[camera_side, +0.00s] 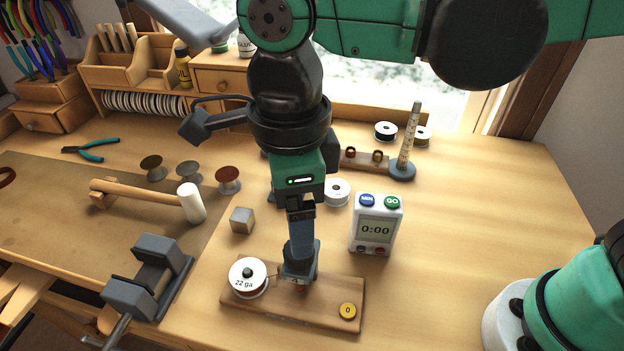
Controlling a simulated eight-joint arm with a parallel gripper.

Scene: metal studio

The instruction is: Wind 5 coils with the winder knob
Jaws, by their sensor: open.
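The winder is a wooden board (262,307) near the front of the bench. A white wire spool marked 22 ga (247,279) sits at its left end. A yellow counter disc (347,310) at its right end reads 0. My gripper (299,275) points down over the middle of the board, right of the spool. It is open, with its fingertips low over the winder. It covers the knob and most of the winding part, so I cannot tell whether the fingers touch them.
A timer (376,224) reading 0:00 stands behind the board. A metal cube (242,220), a vise (148,276) and a white-headed mallet (191,202) lie to the left. A ring mandrel (408,142) stands behind. The bench right of the timer is clear.

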